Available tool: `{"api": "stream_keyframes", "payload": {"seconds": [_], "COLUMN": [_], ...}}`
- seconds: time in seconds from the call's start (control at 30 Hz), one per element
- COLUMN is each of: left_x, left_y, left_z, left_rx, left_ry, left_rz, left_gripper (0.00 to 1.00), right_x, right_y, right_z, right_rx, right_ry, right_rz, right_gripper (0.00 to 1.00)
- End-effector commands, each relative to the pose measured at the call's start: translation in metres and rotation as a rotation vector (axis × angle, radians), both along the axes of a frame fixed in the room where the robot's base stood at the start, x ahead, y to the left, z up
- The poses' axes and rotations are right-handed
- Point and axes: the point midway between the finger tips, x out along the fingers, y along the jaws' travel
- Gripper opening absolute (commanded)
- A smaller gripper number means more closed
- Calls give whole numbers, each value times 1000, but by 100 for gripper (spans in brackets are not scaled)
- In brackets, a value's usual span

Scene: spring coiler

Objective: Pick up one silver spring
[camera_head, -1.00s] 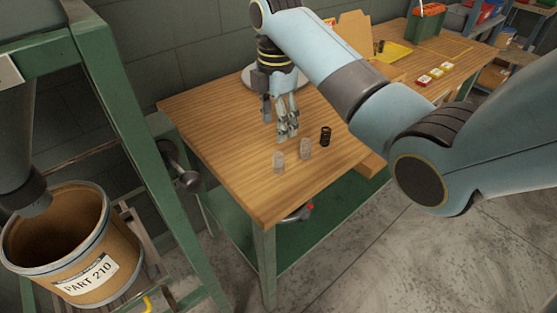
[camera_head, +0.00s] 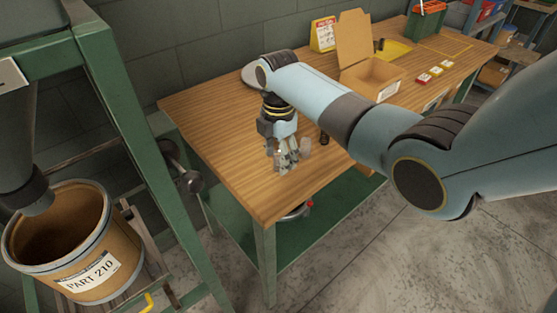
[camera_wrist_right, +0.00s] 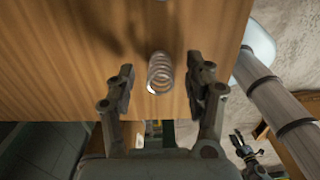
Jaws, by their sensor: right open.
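One silver spring (camera_wrist_right: 160,73) stands on the wooden bench in the right wrist view, between and slightly beyond the two spread fingertips of my right gripper (camera_wrist_right: 162,82). The gripper is open, with a gap on each side of the spring. In the head view my right gripper (camera_head: 286,160) is low over the bench, its fingers partly hiding the silver springs. One silver spring (camera_head: 306,146) shows just right of the fingers. A black spring (camera_head: 324,138) stands farther right, partly behind my arm. A small dark claw (camera_wrist_right: 245,150) in the wrist view may be my left gripper; its state is unclear.
The wooden bench (camera_head: 225,140) is clear to the left of the gripper. An open cardboard box (camera_head: 371,78), yellow tray (camera_head: 395,52) and several small coloured boxes lie farther back. A PART 210 drum (camera_head: 70,250) stands at lower left.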

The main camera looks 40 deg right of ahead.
Motion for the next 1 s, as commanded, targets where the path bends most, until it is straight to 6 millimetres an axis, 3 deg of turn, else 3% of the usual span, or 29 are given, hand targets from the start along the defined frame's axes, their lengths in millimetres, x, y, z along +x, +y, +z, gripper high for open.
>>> {"api": "stream_keyframes", "payload": {"seconds": [0.1,0.5,0.83,1.0], "left_x": [0,0,0,0], "left_y": [0,1,1,1], "left_z": [0,0,0,0], "left_rx": [0,1,1,1], "left_ry": [0,0,0,0], "left_rz": [0,0,-1,0], "left_gripper": [40,40,40,40], "right_x": [0,0,0,1], "right_y": [0,0,0,0], "right_z": [0,1,5,25], "right_rx": [0,0,0,-1], "right_ry": [0,0,0,-3], "right_rz": [0,0,0,0], "right_gripper": [51,0,0,0]}}
